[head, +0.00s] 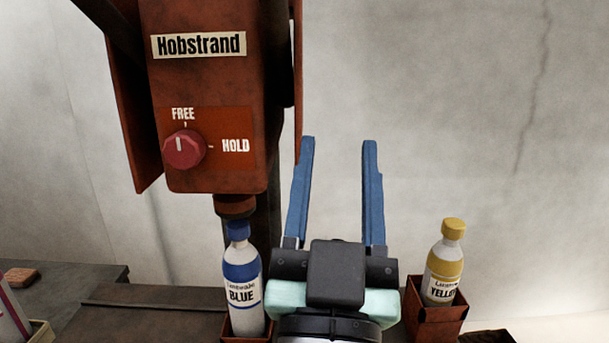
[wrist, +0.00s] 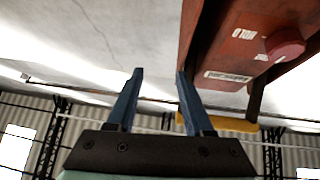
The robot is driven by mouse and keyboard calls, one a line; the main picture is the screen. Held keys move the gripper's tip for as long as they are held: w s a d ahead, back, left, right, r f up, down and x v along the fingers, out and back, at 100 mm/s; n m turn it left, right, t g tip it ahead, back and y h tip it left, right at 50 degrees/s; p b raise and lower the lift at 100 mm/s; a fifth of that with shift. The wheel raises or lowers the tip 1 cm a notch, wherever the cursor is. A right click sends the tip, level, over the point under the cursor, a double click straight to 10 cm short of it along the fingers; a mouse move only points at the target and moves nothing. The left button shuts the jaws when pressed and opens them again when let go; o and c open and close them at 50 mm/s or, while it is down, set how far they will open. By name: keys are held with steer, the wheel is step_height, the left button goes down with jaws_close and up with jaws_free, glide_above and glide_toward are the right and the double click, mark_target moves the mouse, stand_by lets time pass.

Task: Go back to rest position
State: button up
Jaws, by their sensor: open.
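My gripper (head: 337,150) is raised in the middle of the head view, its two blue fingers apart and pointing up, with nothing between them. It stands to the right of a rusty red machine housing labelled Hobstrand (head: 215,85). In the wrist view my gripper (wrist: 157,75) is also open and empty, and the housing (wrist: 235,60) shows at upper right, with no contact visible. A red knob (head: 184,149) on the housing has its white mark pointing up toward FREE; HOLD is to its right. The knob also shows in the wrist view (wrist: 285,44).
A blue-capped bottle marked BLUE (head: 243,285) stands in a holder left of my gripper. A yellow-capped bottle (head: 443,265) leans slightly in a rust-red holder (head: 436,315) at right. A dark bench (head: 140,310) lies at lower left. The space before the wall at upper right is clear.

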steer(key=s+a+r+n+t+y+p, duration=0.1)
steer(key=s+r+p, duration=0.1)
steer(key=r+p, duration=0.6)
steer(key=s+a+r+n+t+y+p, duration=0.1)
steer(key=r+p, duration=0.7)
steer(key=r, duration=1.2)
steer(key=s+a+t+y, duration=0.1)
steer(key=s, duration=0.1)
steer(key=shift+s+r, duration=0.25)
steer(key=shift+s, duration=0.05)
